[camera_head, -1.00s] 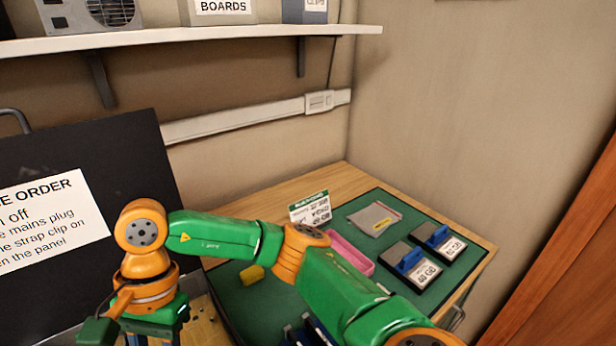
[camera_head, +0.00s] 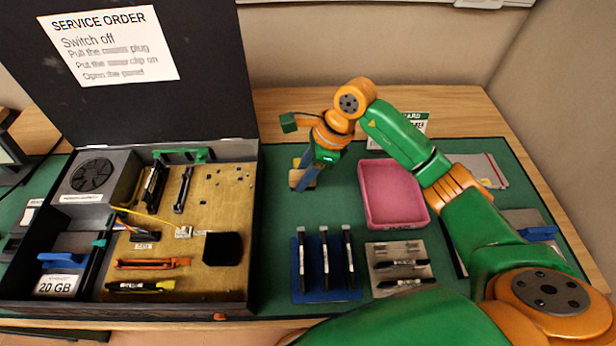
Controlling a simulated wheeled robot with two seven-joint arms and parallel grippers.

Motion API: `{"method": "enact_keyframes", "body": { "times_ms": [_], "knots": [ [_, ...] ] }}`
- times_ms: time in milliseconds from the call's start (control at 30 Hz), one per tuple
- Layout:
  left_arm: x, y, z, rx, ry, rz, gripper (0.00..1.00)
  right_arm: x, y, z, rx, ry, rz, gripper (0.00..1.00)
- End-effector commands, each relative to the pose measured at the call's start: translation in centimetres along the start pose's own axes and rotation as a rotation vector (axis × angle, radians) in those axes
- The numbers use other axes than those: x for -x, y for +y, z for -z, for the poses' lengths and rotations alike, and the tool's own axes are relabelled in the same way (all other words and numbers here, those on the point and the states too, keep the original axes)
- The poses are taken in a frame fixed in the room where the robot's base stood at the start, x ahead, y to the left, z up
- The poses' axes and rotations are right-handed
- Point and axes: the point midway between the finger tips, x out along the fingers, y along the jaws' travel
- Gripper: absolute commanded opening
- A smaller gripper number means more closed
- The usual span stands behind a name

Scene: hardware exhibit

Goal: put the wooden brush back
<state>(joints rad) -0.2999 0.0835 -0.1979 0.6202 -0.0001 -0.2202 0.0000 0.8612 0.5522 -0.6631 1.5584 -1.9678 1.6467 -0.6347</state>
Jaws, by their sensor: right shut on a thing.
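My right gripper (camera_head: 308,178) points down over the green mat, between the open computer case (camera_head: 252,240) and the pink tray (camera_head: 364,200). It is shut on a small tan wooden piece, which looks like the wooden brush (camera_head: 296,178). The gripper and arm hide much of it, and I cannot tell whether it touches the mat. A small yellow thing (camera_head: 296,162) shows right behind it. My left gripper is not in view.
A blue mat with several dark tools (camera_head: 300,290) and a grey plate with black-handled tools (camera_head: 390,290) lie in front. The case's black lid (camera_head: 200,110) stands up at the left.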

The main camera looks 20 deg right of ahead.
Motion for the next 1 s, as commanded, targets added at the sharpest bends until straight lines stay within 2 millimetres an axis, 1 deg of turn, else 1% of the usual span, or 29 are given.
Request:
{"method": "enact_keyframes", "body": {
  "times_ms": [133, 200, 300, 533, 633, 667, 700, 733, 767, 1000],
  "knots": [
    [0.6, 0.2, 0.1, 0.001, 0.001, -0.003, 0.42, -1.3, -0.9, 1.5, -0.003, 0.001, -0.004, 0.0],
    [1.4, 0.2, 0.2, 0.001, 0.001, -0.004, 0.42, -2.5, -0.8, 1.9, -0.001, 0.001, -0.005, 0.0],
    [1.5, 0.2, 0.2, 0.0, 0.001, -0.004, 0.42, -3.7, -0.9, 2.4, 0.001, 0.001, -0.001, 0.0],
    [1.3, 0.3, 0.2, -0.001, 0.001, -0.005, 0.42, -3.9, -0.9, 2.5, 0.004, 0.001, 0.001, 0.0],
    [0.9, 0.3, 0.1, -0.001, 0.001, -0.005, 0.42, -4.3, -0.9, 2.6, 0.004, 0.0, 0.001, 0.0],
    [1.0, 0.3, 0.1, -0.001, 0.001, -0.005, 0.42, -4.1, -0.9, 2.6, 0.003, 0.0, 0.001, 0.47],
    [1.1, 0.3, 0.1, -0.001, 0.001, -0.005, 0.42, -4.1, -0.9, 2.6, 0.003, 0.0, 0.001, 0.58],
    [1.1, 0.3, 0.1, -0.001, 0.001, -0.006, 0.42, -4.1, -0.9, 2.5, 0.003, 0.0, 0.001, 0.66],
    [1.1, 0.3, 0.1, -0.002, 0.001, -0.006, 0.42, -4.1, -0.9, 2.5, 0.003, 0.0, 0.001, 0.69],
    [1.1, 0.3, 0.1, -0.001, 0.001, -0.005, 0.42, -4.1, -0.9, 2.5, 0.003, 0.0, 0.001, 0.69]
  ]
}}
